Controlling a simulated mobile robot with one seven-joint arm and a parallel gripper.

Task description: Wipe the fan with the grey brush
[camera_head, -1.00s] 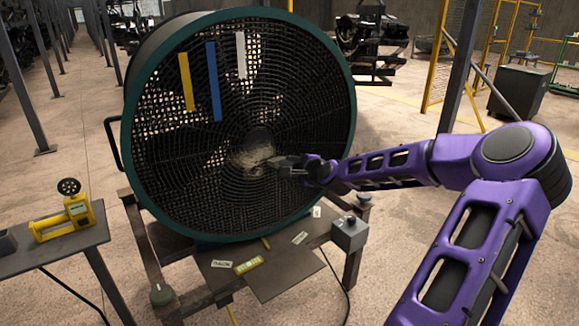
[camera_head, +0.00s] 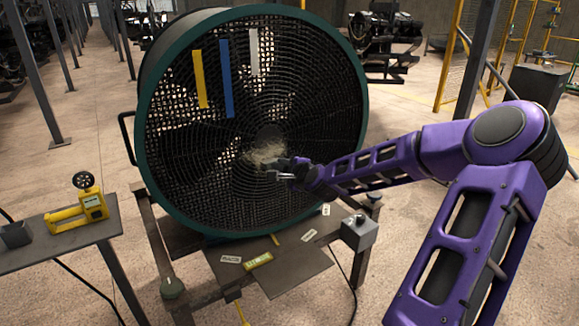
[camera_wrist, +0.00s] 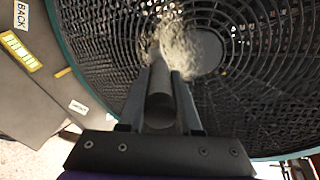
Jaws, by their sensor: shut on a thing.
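The fan (camera_head: 330,110) is a large round drum with a dark green rim and a black wire grille, standing upright on a low frame. A pale beige fuzzy patch (camera_head: 265,153) lies on the grille just below the hub. It also shows beside the round hub in the wrist view (camera_wrist: 182,48). My gripper (camera_head: 272,168) is in front of the grille, just below this patch. In the wrist view my gripper (camera_wrist: 160,88) is shut on the round grey handle of the grey brush (camera_wrist: 160,108). The brush's far end points at the patch; I cannot tell whether it touches.
Yellow, blue and white strips hang across the upper grille. A side table (camera_head: 75,245) at left holds a yellow tool (camera_head: 80,210).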

